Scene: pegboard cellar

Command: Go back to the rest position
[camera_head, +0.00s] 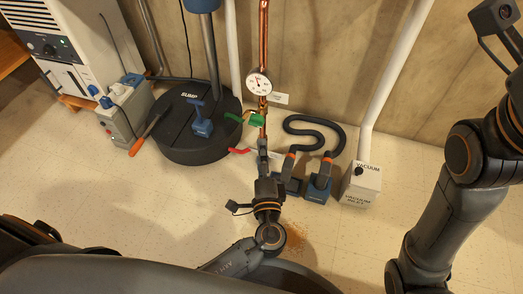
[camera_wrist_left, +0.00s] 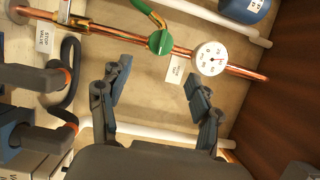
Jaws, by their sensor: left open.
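My left gripper (camera_head: 263,147) is at the lower part of the copper pipe (camera_head: 264,45) in the head view. In the left wrist view its two fingers (camera_wrist_left: 158,88) are spread wide, with nothing between them. Beyond them run the copper pipe, a round white gauge (camera_wrist_left: 211,58) and a green valve handle (camera_wrist_left: 160,42). The fingers look apart from the handle, though the exact gap is hard to tell. In the head view the green handle (camera_head: 257,119) points left from the pipe. My right arm rises along the right edge; its gripper is out of frame.
A red lever (camera_head: 241,151) sits low by the pipe. A black hose (camera_head: 318,125) and blue-grey fittings lie right of it, beside the white vacuum box (camera_head: 361,186). The round black sump lid (camera_head: 180,150) stands left. Brown crumbs (camera_head: 295,235) lie on the floor.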

